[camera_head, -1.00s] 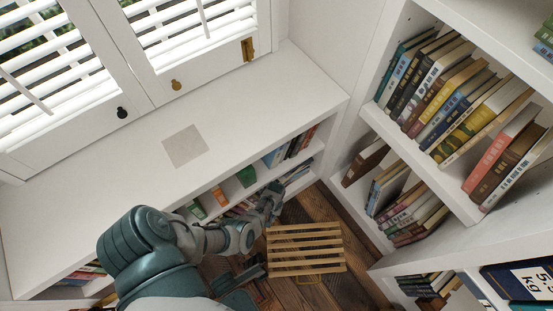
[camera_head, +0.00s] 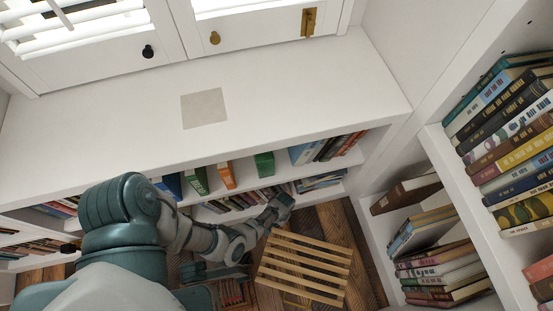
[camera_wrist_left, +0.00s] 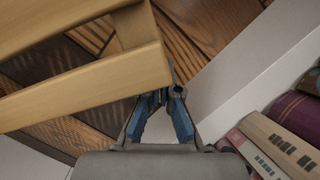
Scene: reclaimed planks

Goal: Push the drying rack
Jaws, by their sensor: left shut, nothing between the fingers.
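The drying rack (camera_head: 303,268) is a light wooden slatted piece low on the plank floor, at the bottom of the head view right of centre. Its slats (camera_wrist_left: 85,92) fill the upper left of the left wrist view. My left gripper (camera_head: 284,203) is at the rack's far edge, beside the low shelf. In the left wrist view my left gripper (camera_wrist_left: 165,98) is shut and empty, its tips close by a slat's end. I cannot tell whether they touch. My right gripper is not in view.
A low white bookcase (camera_head: 290,95) runs along the window wall, close beside my left arm. Another white bookcase full of books (camera_head: 510,130) stands at the right. Bare plank floor (camera_head: 345,220) shows between the rack and the shelves.

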